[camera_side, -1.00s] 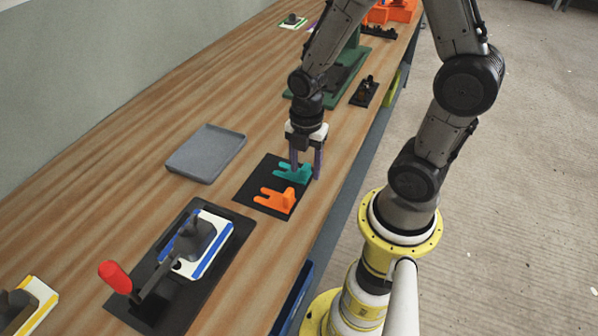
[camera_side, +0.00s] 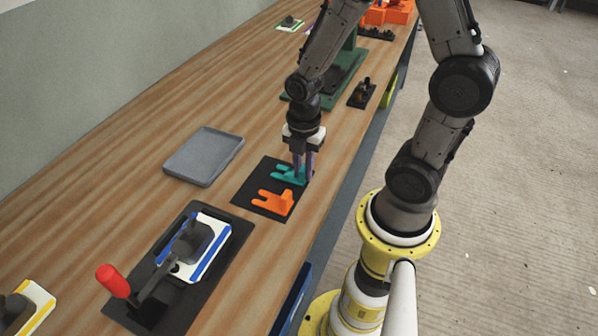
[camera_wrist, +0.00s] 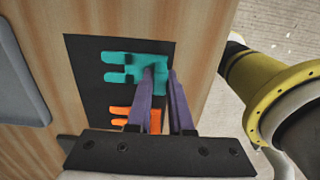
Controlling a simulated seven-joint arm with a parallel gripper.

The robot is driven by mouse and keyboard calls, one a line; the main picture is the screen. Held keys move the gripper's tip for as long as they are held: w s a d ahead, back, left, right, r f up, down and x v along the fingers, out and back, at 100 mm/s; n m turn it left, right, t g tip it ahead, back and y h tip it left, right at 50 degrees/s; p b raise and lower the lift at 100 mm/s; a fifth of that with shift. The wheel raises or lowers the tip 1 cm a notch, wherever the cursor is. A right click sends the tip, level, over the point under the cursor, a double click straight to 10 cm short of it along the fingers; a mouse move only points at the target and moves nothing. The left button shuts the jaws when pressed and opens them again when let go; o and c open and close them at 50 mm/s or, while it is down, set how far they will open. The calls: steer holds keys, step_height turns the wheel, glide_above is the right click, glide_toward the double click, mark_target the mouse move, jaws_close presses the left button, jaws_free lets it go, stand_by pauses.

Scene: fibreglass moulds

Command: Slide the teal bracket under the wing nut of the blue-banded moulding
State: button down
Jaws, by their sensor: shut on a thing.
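The teal bracket (camera_side: 287,174) lies on a black mat (camera_side: 243,196), its forked end pointing left. My gripper (camera_side: 303,180) is shut on the right end of the teal bracket, with its purple fingers pointing down. The wrist view shows the teal bracket (camera_wrist: 128,66) and my gripper's fingers (camera_wrist: 162,74) at its right part. The blue-banded moulding (camera_side: 213,262) is white with blue stripes and sits on a black base nearer the camera. A dark grey part covers its middle. I cannot make out the wing nut clearly.
An orange forked bracket (camera_side: 272,201) lies beside the teal one on the mat. A grey tray (camera_side: 204,157) is to the left. A lever with a red handle (camera_side: 113,281) stands at the moulding's base. A yellow-edged moulding (camera_side: 38,298) is at the lower left.

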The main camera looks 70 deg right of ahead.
steer(key=shift+r, duration=0.1)
steer(key=shift+r, duration=0.5)
step_height(320, 180, up, 2)
steer(key=shift+r, duration=0.15)
steer(key=s+a+r, duration=0.2)
steer(key=s+r, duration=1.1)
steer(key=r, duration=0.2)
steer(key=shift+s+a+r, duration=0.2)
steer(key=shift+s+r, duration=0.05)
steer(key=shift+s, duration=0.15)
